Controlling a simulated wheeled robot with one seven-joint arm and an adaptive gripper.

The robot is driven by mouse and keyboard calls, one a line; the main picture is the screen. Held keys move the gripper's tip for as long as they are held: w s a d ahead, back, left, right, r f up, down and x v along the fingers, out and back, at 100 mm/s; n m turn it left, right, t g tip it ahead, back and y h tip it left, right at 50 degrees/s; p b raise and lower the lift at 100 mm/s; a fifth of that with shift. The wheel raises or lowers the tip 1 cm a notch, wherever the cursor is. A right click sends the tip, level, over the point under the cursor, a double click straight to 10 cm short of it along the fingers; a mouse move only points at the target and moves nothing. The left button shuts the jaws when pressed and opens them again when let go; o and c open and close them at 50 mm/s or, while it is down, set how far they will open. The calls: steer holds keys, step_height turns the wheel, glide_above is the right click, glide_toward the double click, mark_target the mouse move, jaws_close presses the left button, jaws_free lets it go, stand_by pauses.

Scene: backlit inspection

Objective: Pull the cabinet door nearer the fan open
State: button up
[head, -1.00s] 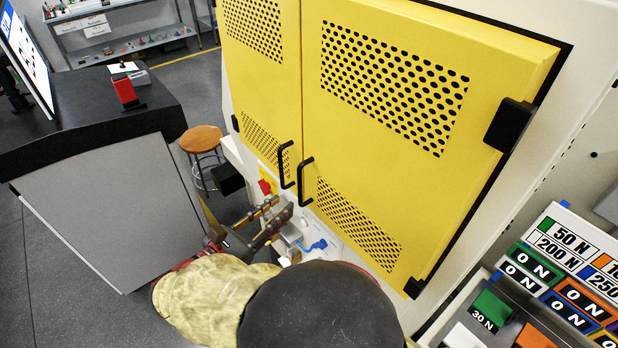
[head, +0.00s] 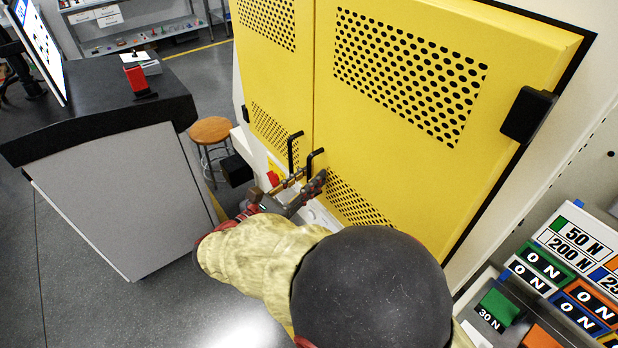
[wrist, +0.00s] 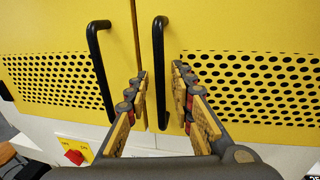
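The yellow cabinet has two perforated doors, a left door (head: 274,75) and a right door (head: 326,125); both look shut. Each has a black bar handle by the middle seam: the left handle (head: 290,152) and the right handle (head: 310,161). They also show in the wrist view, left (wrist: 97,65) and right (wrist: 158,50). My gripper (head: 305,183) is at the lower part of the right handle. In the wrist view my gripper (wrist: 160,72) is open, with the right handle lined up between its fingers; contact cannot be told. No fan is in view.
A grey cabinet with a black top (head: 120,90) stands at left, a wooden stool (head: 209,131) behind it. A red switch (wrist: 74,157) sits below the left door. A labelled panel (head: 570,270) is at right. Floor at lower left is clear.

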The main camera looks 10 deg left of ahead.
steer(key=shift+c, duration=0.7)
steer(key=c, duration=0.4)
jaws_close()
